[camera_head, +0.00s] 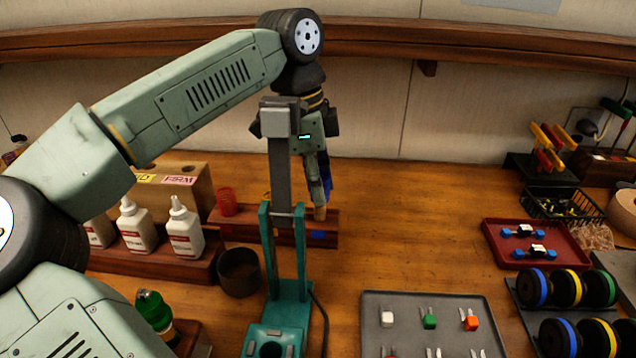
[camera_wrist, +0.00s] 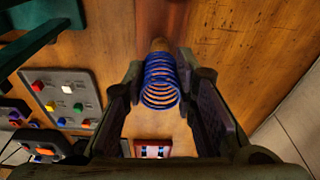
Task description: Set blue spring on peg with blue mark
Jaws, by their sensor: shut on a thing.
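The blue spring (camera_head: 328,184) is between the fingers of my gripper (camera_head: 321,178), which is shut on it. Its coils show clearly between the fingertips in the wrist view (camera_wrist: 161,82). A light wooden peg (camera_head: 320,213) stands at the right end of a reddish wooden rack (camera_head: 287,240), with a blue mark (camera_head: 318,235) on the rack front below it. The spring is just above or at the peg's top. A rounded wooden end, likely this peg (camera_wrist: 160,44), shows at the spring's far end. I cannot tell whether the spring is around the peg.
A red spring (camera_head: 227,203) stands at the rack's left end. A teal press-like stand (camera_head: 286,322) rises in front of the rack and hides part of it. White bottles (camera_head: 186,232) and a dark cup (camera_head: 239,272) are left. A grey tray (camera_head: 428,301) lies right; the table behind it is clear.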

